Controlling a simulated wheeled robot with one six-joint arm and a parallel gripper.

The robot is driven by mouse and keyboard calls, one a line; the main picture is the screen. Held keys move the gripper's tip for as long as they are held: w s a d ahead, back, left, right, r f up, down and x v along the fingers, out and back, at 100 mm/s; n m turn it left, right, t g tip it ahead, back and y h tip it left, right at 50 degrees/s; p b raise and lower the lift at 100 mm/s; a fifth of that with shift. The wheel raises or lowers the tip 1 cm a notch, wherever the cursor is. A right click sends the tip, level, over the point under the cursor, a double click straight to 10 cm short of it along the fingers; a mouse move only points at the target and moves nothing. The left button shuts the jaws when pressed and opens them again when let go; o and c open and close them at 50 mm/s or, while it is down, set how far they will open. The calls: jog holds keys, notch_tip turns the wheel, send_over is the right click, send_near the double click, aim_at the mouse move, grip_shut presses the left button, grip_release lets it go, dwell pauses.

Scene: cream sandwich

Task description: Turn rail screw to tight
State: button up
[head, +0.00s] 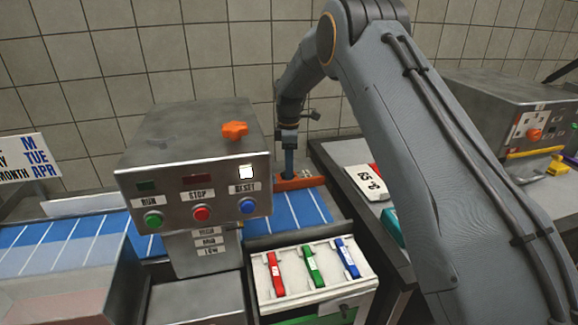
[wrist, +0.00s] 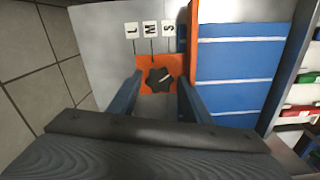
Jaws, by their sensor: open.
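The rail screw is a black star-shaped knob (wrist: 158,80) on an orange block (wrist: 147,62) in the wrist view. A pale mark on the knob points to the right and slightly up. My gripper (wrist: 159,84) is open, with one finger on each side of the knob. I cannot tell whether either finger touches it. In the head view my gripper (head: 289,165) points down at the orange rail piece (head: 300,183) behind the control box; the knob is hidden there.
Labels L, M and S (wrist: 150,29) stand beside the orange block. The blue belt (wrist: 235,75) runs to its right. A control box (head: 190,155) with buttons and an orange star knob (head: 235,130) stands left of my gripper. A tray with colored clips (head: 313,262) is in front.

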jog(key=shift+f, duration=0.35)
jog(key=c, duration=0.8)
jog(key=shift+o, duration=0.2)
